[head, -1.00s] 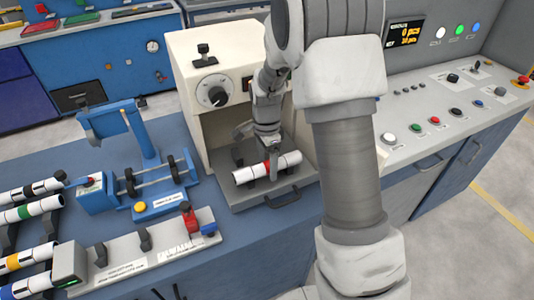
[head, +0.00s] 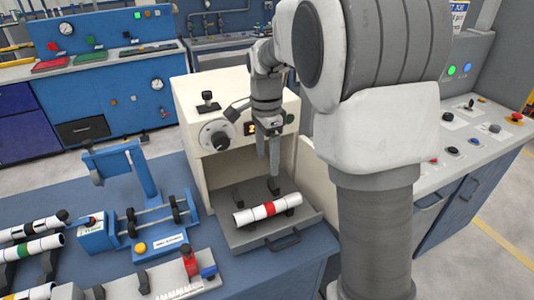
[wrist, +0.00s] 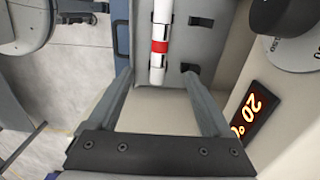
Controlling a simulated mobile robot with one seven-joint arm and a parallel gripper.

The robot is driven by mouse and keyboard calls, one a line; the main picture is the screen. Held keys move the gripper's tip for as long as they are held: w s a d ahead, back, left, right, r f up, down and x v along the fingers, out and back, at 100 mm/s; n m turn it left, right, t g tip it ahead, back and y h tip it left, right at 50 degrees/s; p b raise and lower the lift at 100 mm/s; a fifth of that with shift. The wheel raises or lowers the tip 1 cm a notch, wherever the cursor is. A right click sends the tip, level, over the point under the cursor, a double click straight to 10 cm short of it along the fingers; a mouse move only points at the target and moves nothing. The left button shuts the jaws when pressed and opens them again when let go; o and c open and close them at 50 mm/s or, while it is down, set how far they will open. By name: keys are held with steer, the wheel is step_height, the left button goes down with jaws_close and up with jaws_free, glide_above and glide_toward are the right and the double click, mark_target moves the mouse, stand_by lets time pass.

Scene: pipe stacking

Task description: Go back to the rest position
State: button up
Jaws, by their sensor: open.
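My gripper (head: 274,162) is open and empty, pointing down in front of the beige machine's opening. In the wrist view its two fingers (wrist: 168,103) are spread apart with nothing between them. A white pipe with a red band (head: 268,210) lies in black holders on the machine's pulled-out grey tray (head: 250,236), below and apart from my gripper. The pipe (wrist: 159,46) also shows in the wrist view, beyond the fingertips.
The beige machine (head: 205,165) has a dial and a lit display close by my gripper. A blue fixture with rollers (head: 150,218) stands left of it. More banded pipes (head: 35,248) lie at the far left. A control panel (head: 470,140) stands at the right.

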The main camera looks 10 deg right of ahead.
steer(key=shift+r, duration=0.1)
stand_by(0.5)
steer(key=s+r+n+t, duration=0.3)
steer(key=s+r+n, duration=0.45)
steer(key=s, duration=0.45)
steer(key=s+n+t+p, duration=0.1)
steer(key=s+n+t, duration=0.1)
steer(key=s+n, duration=0.6)
steer(key=s+r, duration=0.1)
steer(key=s, duration=0.2)
steer(key=shift+s+d+t, duration=0.15)
steer(key=shift+s+t, duration=0.25)
